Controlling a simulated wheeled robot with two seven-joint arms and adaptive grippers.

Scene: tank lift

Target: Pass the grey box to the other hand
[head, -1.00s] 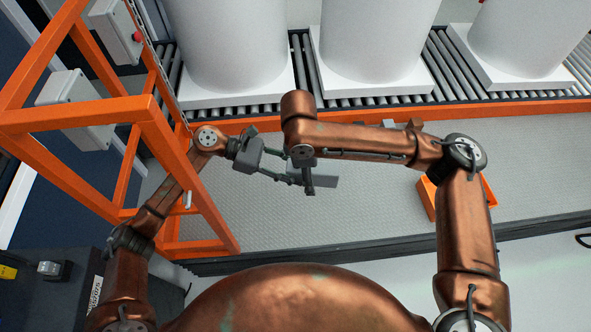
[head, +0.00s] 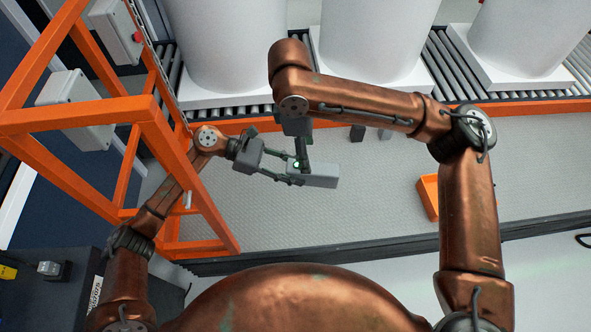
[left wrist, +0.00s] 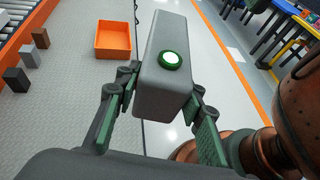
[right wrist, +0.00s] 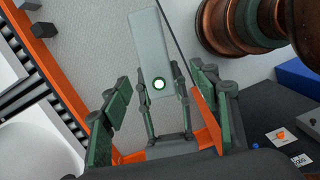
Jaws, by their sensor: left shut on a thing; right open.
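The grey box (head: 319,175) is a long block with a green-ringed white button on its top. My left gripper (head: 291,171) is shut on one end of it and holds it up in the air over the grey floor. In the left wrist view the box (left wrist: 160,85) sits between the left fingers (left wrist: 158,108). My right gripper (head: 302,160) is above the box, partly hidden by its arm. In the right wrist view the right fingers (right wrist: 160,95) are spread wide, with the box (right wrist: 151,45) and the left gripper's fingers showing between and beyond them, apart from the right fingers.
An orange bin (head: 428,196) stands on the floor to the right. Small dark and grey blocks (head: 357,132) lie near the conveyor. White tanks (head: 368,40) stand on the roller conveyor at the back. An orange frame (head: 150,125) is close beside my left arm.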

